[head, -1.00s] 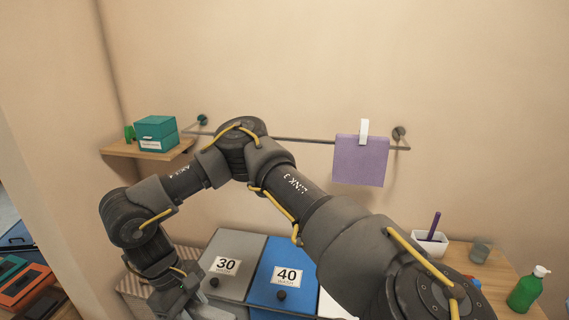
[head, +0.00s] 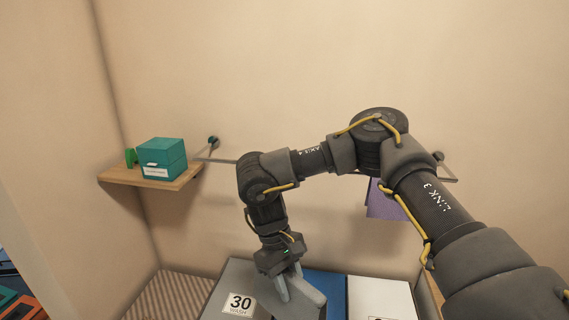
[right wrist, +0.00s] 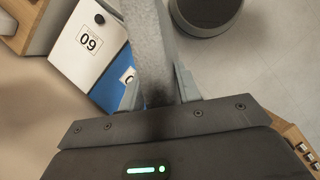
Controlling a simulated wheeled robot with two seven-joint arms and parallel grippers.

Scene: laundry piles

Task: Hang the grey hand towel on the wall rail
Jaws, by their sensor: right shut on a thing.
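The grey hand towel (head: 303,300) hangs from my right gripper (head: 284,285), which is shut on it above the lidded bins. In the right wrist view the towel (right wrist: 150,50) runs between the fingers. The wall rail (head: 218,160) crosses the back wall above and beyond the gripper. My arm hides most of its middle. A purple cloth (head: 385,205) hangs towards its right end, partly hidden by my arm. My left gripper is not in view.
Below stand a grey lid marked 30 (head: 235,280), a blue lid (head: 328,285) and a white lid (head: 385,293). The rail's left stretch looks bare.

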